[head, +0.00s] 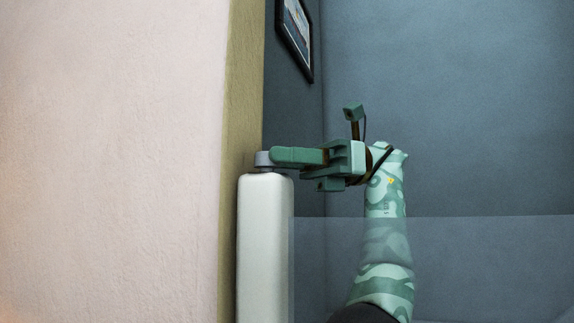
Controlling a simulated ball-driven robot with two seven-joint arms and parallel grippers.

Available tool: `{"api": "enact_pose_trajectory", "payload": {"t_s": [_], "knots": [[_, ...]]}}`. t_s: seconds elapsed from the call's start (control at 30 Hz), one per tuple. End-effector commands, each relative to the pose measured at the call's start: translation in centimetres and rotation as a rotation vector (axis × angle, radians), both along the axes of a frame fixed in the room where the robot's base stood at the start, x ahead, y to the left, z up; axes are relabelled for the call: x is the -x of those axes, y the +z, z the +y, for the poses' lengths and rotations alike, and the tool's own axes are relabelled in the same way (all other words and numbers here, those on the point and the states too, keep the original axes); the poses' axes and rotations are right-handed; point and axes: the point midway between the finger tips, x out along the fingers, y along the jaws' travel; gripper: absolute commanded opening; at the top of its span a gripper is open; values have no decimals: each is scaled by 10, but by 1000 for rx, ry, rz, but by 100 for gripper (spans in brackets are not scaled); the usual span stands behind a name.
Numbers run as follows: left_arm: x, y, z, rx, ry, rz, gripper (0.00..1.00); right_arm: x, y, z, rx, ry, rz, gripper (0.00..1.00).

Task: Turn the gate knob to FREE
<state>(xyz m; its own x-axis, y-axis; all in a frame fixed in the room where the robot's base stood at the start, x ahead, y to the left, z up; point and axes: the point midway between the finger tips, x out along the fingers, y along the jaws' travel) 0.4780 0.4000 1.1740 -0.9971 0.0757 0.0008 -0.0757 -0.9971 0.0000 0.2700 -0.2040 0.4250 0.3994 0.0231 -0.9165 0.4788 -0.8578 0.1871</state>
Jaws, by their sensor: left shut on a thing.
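The gate knob (263,158) is a small grey disc on top of a white rounded post (265,245), left of the picture's middle. My left gripper (282,157) reaches it from the right, fingers level and pointing left. The fingers are shut on the knob, and the near finger hides much of it. No FREE label or pointer mark can be made out, so the knob's setting cannot be told. My right gripper is not in the picture.
A see-through gate panel (490,265) extends right from the post, in front of part of my arm. A pink wall (110,160) with an olive edge (240,90) stands close on the left. A framed picture (296,35) hangs on the blue-grey wall (450,90) behind.

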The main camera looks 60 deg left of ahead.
Motion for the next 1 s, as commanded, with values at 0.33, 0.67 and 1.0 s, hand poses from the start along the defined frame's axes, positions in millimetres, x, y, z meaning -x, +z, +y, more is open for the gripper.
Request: {"api": "enact_pose_trajectory", "payload": {"t_s": [0.33, 0.67, 1.0], "knots": [[0, 1, 0, 1, 1, 1, 9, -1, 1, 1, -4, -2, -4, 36], [0, 0, 0, 0, 1, 1, 54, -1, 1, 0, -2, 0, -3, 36], [1, 1, 0, 0, -3, -1, 54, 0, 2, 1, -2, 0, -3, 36]]}}
